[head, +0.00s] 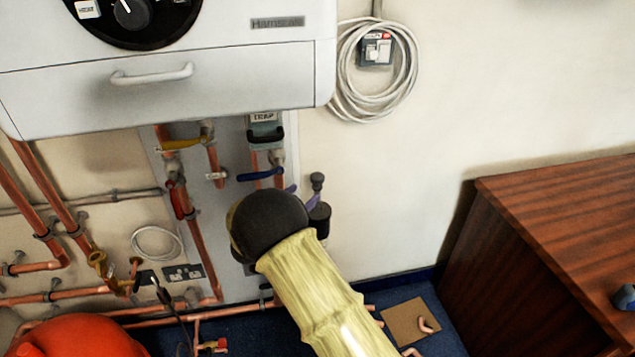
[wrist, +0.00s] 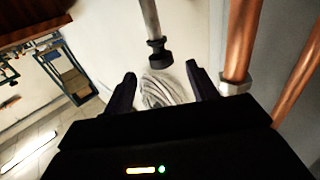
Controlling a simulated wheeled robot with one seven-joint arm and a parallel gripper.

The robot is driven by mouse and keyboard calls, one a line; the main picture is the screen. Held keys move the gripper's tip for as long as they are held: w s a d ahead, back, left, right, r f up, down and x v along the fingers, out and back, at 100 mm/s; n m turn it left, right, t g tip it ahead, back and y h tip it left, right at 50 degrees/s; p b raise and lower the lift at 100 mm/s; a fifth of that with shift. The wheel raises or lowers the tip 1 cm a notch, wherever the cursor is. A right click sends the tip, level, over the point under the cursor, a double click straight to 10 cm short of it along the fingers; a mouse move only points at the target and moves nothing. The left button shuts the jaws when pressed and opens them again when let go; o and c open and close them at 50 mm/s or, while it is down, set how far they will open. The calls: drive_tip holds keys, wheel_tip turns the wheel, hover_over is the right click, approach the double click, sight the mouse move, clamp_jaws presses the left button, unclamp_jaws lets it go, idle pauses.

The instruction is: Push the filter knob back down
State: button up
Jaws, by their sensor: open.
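The filter knob (head: 317,180) is a small dark cap standing up on a thin stem above a dark filter body (head: 319,217), right of the pipe board in the head view. In the wrist view, which appears upside down, the knob (wrist: 158,53) shows at the end of a grey stem, between the lines of my two fingers and above their tips in the picture. My gripper (wrist: 160,85) is open with nothing between its fingers. In the head view my dark wrist hides most of the gripper, just left of the filter. Whether a finger touches the knob cannot be told.
Copper pipes (wrist: 242,40) run close to my gripper's right side in the wrist view. A blue lever (head: 260,175) and a white boiler (head: 215,85) are above my wrist in the head view.

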hover_over(317, 209)
drive_tip(key=shift+d+b, duration=0.1)
drive_tip(key=shift+b, duration=0.25)
clamp_jaws()
wheel_tip(317, 209, down, 9)
drive_tip(key=b, duration=0.3)
drive_tip(key=shift+r, duration=0.2)
unclamp_jaws()
drive_tip(key=shift+f, duration=0.1)
